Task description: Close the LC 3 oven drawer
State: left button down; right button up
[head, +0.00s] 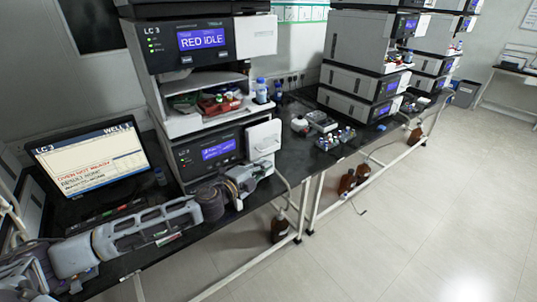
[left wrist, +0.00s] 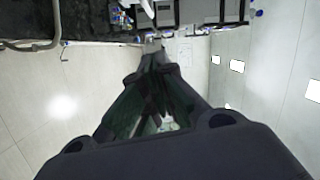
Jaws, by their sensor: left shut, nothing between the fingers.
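The LC 3 stack stands on the dark bench at the left in the head view. Its lower unit (head: 206,152) has a lit blue display and a white front panel (head: 263,138) at its right side, which looks like the oven drawer front. The panel seems to stand a little forward of the unit, but I cannot tell the gap. My left gripper (head: 267,168) is shut and empty, just below and in front of this panel. I cannot tell whether it touches. In the left wrist view its fingertips (left wrist: 152,44) meet beside a pale surface. My right gripper is not in view.
A monitor (head: 90,160) left of the stack shows an oven-not-ready message. An open shelf above the lower unit holds red and green items (head: 220,103). Small bottles (head: 335,139) stand on the bench to the right. Brown bottles (head: 280,226) stand below. The floor at right is clear.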

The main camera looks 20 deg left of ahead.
pick_arm(q)
jog(key=w+f+p, duration=0.1)
jog(key=w, duration=0.7)
jog(key=shift+w+a, duration=0.2)
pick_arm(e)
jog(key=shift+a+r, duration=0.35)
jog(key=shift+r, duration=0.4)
pick_arm(q)
jog(key=shift+f, duration=0.1)
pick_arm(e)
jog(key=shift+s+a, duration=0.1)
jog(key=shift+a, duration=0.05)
pick_arm(q)
jog(key=shift+w+a, duration=0.8)
jog(key=shift+a, duration=0.25)
jog(key=shift+w+a, duration=0.75)
jog(key=shift+a, duration=0.25)
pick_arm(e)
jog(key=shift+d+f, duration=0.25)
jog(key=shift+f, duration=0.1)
pick_arm(q)
jog(key=shift+d, duration=0.1)
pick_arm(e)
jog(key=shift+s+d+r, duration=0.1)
